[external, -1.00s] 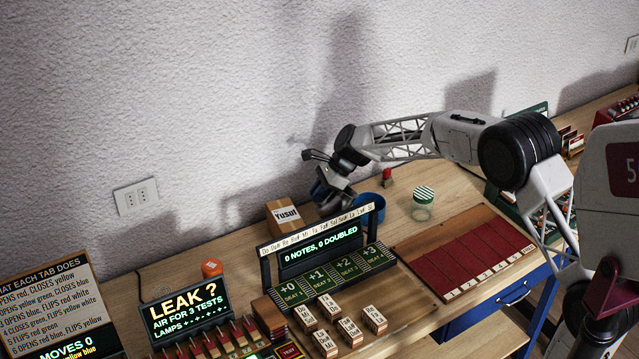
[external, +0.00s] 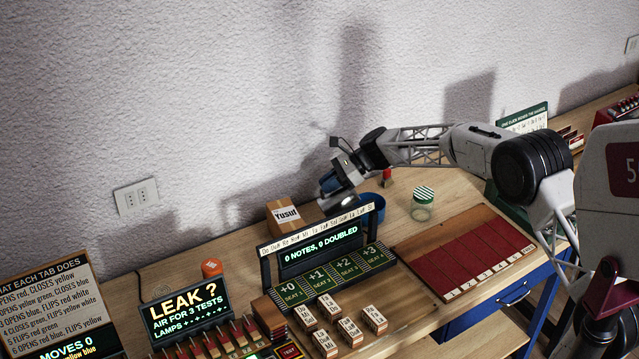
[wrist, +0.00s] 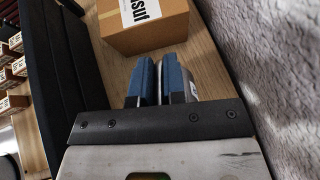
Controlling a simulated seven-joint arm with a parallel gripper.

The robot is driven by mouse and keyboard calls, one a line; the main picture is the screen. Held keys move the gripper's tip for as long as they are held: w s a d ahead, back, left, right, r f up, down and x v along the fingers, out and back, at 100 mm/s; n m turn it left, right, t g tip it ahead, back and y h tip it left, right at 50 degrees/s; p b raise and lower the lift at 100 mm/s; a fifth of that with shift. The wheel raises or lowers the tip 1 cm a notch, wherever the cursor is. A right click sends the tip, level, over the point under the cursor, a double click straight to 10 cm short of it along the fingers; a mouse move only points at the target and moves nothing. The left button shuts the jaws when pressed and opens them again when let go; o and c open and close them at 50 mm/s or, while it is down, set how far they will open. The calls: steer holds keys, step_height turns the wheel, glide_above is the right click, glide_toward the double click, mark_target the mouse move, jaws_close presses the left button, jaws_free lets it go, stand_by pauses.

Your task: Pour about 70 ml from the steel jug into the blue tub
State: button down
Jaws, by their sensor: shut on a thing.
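My gripper (external: 346,174) is shut on the steel jug (external: 328,184), above the table at the back, and its blue fingers hide much of the jug. The jug looks tilted in the external view, but its mouth and contents do not show clearly. In the wrist view my gripper's fingers (wrist: 162,82) are close together with a strip of the jug (wrist: 185,70) showing behind them. The blue tub (external: 372,209) stands on the table just right of and below the jug, partly hidden by the note display. I see no stream of liquid.
A cardboard box (external: 284,215) marked Yusuf stands left of the tub, close below the jug. The note display (external: 320,250) stands in front. A jar with a striped lid (external: 423,203) and a small red-topped item (external: 387,176) are to the right. The wall is behind.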

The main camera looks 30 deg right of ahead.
steer(key=shift+d+r+y, duration=0.2)
steer(key=shift+r+y, duration=0.05)
steer(key=shift+y, duration=0.05)
steer(key=shift+s+d+r+y, duration=0.15)
steer(key=shift+d+r+y, duration=0.25)
steer(key=shift+r+y, duration=0.1)
steer(key=shift+s+d+r+t+y, duration=0.15)
steer(key=shift+d+r+t+y, duration=0.1)
steer(key=shift+d+t+y, duration=0.2)
stand_by(0.8)
steer(key=shift+s+d+r+p, duration=0.1)
steer(key=shift+d+r+p, duration=0.1)
steer(key=shift+d+p, duration=0.15)
steer(key=shift+d+r+y, duration=0.1)
steer(key=shift+d+y, duration=0.25)
steer(key=shift+s+d+r+y, duration=0.25)
steer(key=shift+d+y, duration=0.15)
steer(key=shift+d, duration=0.25)
steer(key=shift+a, duration=0.1)
